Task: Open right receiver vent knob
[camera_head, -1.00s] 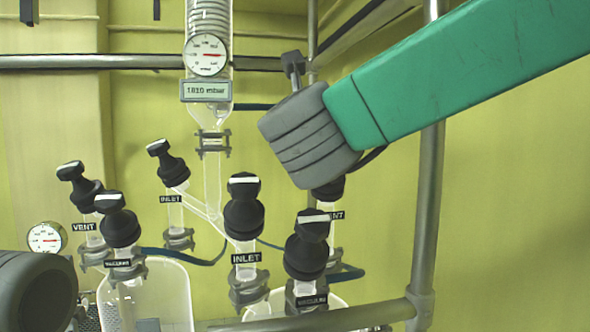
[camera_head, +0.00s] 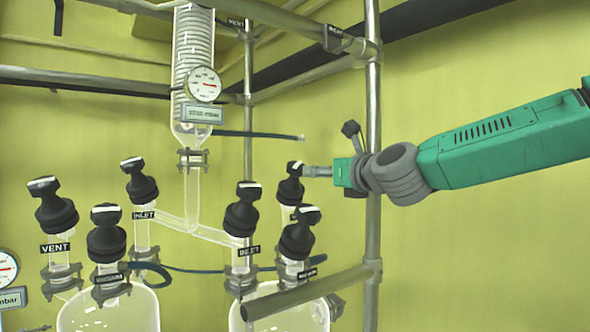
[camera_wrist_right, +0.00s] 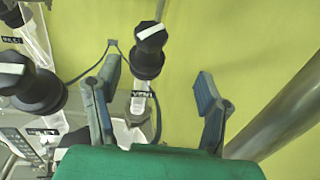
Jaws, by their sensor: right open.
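The right receiver vent knob (camera_head: 291,185) is black with a white stripe, behind the front right vacuum knob (camera_head: 299,235). In the right wrist view the vent knob (camera_wrist_right: 150,48) stands on a glass neck with a partly readable vent label (camera_wrist_right: 143,93). My right gripper (camera_head: 318,171) comes in from the right, its tip beside the knob's top in the head view. In the wrist view the right gripper (camera_wrist_right: 158,78) is open, with one finger on each side of the knob's line and a gap to each. Whether it touches is not clear. My left gripper is not in view.
The inlet knob (camera_head: 243,209) stands left of the vent knob. A metal upright pole (camera_head: 372,120) stands close to my right wrist, and a horizontal bar (camera_head: 310,292) runs in front. A glass condenser (camera_head: 193,70) with a gauge hangs at the upper left.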

